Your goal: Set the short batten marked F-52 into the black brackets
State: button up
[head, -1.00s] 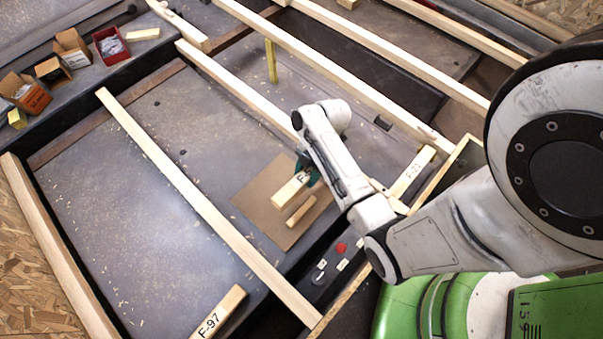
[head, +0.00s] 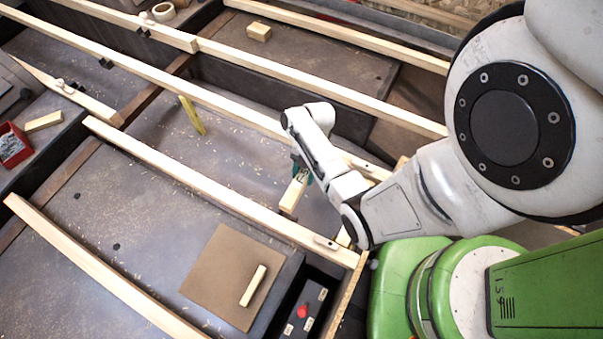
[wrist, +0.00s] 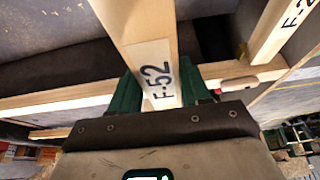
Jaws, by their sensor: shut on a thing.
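The short pale batten marked F-52 (head: 291,196) is in my gripper (head: 302,174), held off the brown sheet and near a long rail.
Long pale rails (head: 200,185) cross the dark floor panels. A brown sheet (head: 215,275) with a small wood piece (head: 253,286) lies below. A yellow strip (head: 192,115) stands between rails. Another marked batten (wrist: 283,30) shows at right in the wrist view. A red box (head: 12,146) sits far left.

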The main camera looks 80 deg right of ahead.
notch_tip(320, 180, down, 8)
jog(key=b, duration=0.7)
jog(key=shift+f, duration=0.2)
dwell(0.7)
jog(key=o, duration=1.2)
jog(key=shift+o, duration=0.2)
jog(key=p+v, duration=0.2)
jog(key=v, duration=0.8)
jog(key=shift+d+r+p, duration=0.2)
jog(key=shift+r+p, duration=0.15)
